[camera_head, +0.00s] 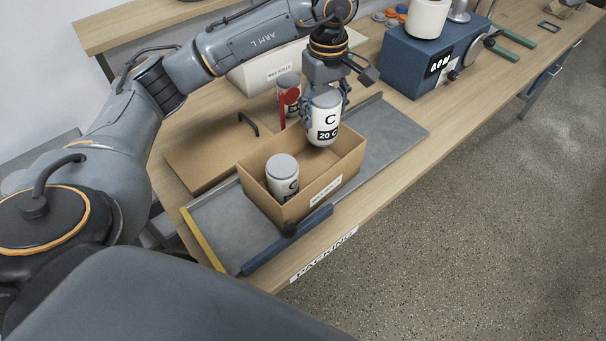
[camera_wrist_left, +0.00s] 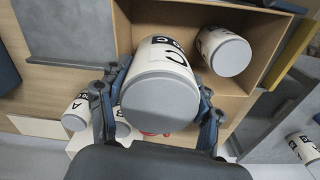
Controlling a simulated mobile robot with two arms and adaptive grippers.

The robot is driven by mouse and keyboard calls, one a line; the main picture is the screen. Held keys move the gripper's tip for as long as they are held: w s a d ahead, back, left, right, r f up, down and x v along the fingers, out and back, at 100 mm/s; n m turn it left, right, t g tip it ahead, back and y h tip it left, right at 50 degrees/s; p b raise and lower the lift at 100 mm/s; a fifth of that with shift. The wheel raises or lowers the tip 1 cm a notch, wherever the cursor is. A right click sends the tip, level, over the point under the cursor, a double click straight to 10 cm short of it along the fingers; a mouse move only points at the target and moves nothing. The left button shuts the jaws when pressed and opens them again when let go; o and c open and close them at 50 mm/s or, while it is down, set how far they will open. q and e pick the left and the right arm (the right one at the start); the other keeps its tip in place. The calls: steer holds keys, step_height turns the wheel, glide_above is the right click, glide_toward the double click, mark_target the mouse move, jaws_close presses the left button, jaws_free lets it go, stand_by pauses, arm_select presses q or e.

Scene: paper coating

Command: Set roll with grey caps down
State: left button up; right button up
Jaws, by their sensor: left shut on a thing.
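My left gripper (camera_head: 325,103) is shut on a white roll with grey caps (camera_head: 323,120), marked C and 20. It holds the roll upright over the right part of an open cardboard box (camera_head: 328,186). The held roll's lower end overlaps the box opening; whether it touches the box floor cannot be told. In the left wrist view the held roll (camera_wrist_left: 160,98) sits between the two fingers. A second grey-capped roll marked C (camera_head: 283,178) stands in the box's left part, apart from the held one; it also shows in the wrist view (camera_wrist_left: 226,53). My right gripper is not in view.
The box stands on a grey metal tray (camera_head: 395,135). A red paddle-shaped thing (camera_head: 288,97) and another grey-capped roll (camera_head: 288,82) are behind it. A brown lid-like board (camera_head: 205,152) lies left. A blue machine (camera_head: 415,62) stands back right. The tray's right part is clear.

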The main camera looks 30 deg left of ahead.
arm_select(q)
steer(key=shift+f, duration=0.65)
steer(key=p, duration=0.3)
glide_above(320, 169)
step_height(320, 169, down, 10)
steer(key=shift+r, duration=0.2)
steer(key=shift+f, duration=0.3)
steer(key=shift+w, duration=0.1)
steer(key=shift+f, duration=0.1)
steer(key=shift+f+b, duration=0.15)
steer(key=shift+b, duration=0.3)
steer(key=o, duration=1)
steer(key=shift+r, duration=0.2)
